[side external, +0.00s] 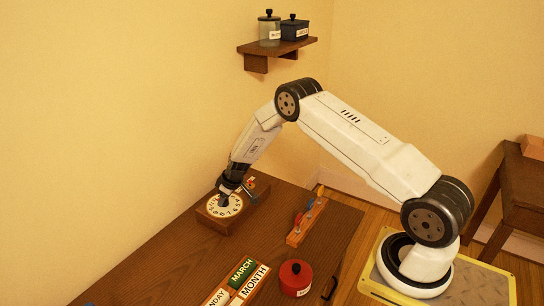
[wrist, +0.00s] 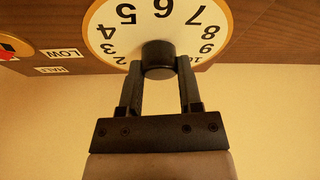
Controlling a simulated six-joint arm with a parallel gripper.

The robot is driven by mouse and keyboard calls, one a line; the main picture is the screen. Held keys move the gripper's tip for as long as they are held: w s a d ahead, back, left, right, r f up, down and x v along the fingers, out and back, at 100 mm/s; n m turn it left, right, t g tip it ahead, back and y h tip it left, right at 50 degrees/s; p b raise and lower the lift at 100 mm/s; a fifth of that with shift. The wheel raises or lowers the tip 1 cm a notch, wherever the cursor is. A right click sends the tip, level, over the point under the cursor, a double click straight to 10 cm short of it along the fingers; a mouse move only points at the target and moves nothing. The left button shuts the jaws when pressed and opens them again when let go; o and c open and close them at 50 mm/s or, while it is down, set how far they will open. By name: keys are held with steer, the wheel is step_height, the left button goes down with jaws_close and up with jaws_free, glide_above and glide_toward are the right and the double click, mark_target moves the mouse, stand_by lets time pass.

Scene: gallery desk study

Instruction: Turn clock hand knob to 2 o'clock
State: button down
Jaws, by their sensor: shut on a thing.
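The clock dial (wrist: 160,12) has a white face, black numerals and a yellow rim, set in a wooden block. In the wrist view it appears upside down, with 2 at lower left and 10 at lower right. A black round knob (wrist: 159,57) stands at its middle. My gripper (wrist: 160,76) is shut on the knob, one finger on each side. The knob and fingers hide the top of the dial near 12, and no hand pointer can be made out. In the side view my gripper (side external: 225,196) reaches down onto the clock dial (side external: 238,206).
A second dial with a red pointer (wrist: 8,50) sits beside the clock, near a LOW label (wrist: 60,53). On the desk are MARCH (side external: 242,272) and MONTH blocks, a red lidded pot (side external: 296,278) and a wooden rack (side external: 306,222). A wall shelf (side external: 277,49) holds two jars.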

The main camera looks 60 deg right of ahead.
steer(key=shift+m+h, duration=1)
steer(key=shift+m, duration=1.6)
steer(key=shift+a+m+g+h, duration=0.1)
steer(key=shift+m+g+h, duration=0.3)
steer(key=shift+m, duration=0.95)
steer(key=shift+m+g+h, duration=0.3)
steer(key=shift+m+h, duration=0.2)
steer(key=shift+m, duration=0.85)
steer(key=shift+c, duration=1.4)
jaws_free()
steer(key=shift+v, duration=3.85)
steer(key=shift+s+r, duration=0.1)
